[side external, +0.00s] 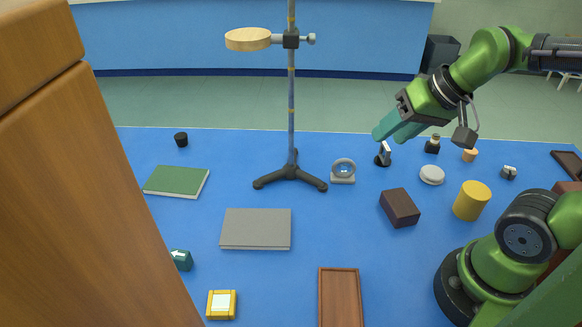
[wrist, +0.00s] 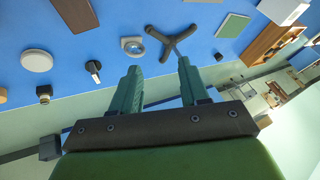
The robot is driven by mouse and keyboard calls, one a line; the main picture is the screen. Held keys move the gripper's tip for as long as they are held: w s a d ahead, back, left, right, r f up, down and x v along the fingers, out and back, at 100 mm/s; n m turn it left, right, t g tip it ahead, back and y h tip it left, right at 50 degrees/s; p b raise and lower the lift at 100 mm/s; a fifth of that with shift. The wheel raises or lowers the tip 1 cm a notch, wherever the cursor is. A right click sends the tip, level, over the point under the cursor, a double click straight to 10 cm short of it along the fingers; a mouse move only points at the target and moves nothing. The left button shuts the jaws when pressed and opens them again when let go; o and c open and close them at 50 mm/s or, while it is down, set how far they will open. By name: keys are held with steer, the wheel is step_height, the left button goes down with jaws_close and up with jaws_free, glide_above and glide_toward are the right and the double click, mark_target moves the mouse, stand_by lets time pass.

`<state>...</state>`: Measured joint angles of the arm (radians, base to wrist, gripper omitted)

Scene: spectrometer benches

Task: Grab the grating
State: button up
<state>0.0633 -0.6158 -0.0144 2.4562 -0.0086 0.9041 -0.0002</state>
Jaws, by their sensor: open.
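No part is clearly marked as the grating. A yellow square frame with a pale pane (side external: 221,304) lies at the front of the blue bench and may be it; I cannot tell. A small upright piece on a round black base (side external: 384,156) stands just below my gripper in the side view, and shows in the wrist view (wrist: 93,70). A round lens in a grey mount (side external: 343,171) stands left of it, also in the wrist view (wrist: 132,45). My gripper (side external: 391,130) is open and empty above the far part of the bench; its teal fingers show in the wrist view (wrist: 159,66).
A tall stand with a wooden disc (side external: 248,39) rises left of my gripper. A dark brown block (side external: 399,208), a yellow cylinder (side external: 472,201) and a white disc (side external: 432,174) lie to the right. A grey slab (side external: 255,229) and green book (side external: 176,181) lie left. A wooden cabinet (side external: 70,190) blocks the left.

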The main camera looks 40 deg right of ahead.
steer(key=w+d+f+m+g+h, duration=0.1)
steer(key=w+d+f+m+g, duration=0.15)
steer(key=w+d, duration=0.6)
steer(key=g, duration=0.4)
glide_above(386, 146)
step_height(386, 146, down, 2)
steer(key=f, duration=0.1)
steer(key=shift+h, duration=0.3)
steer(key=f, duration=0.7)
steer(key=s+f, duration=0.1)
steer(key=f, duration=0.2)
steer(key=shift+d+f, duration=0.15)
steer(key=shift+f, duration=0.25)
steer(key=shift+w+f, duration=0.25)
steer(key=shift+f, duration=1.15)
steer(key=shift+w+f, duration=0.2)
steer(key=shift+f, duration=1.15)
jaws_close()
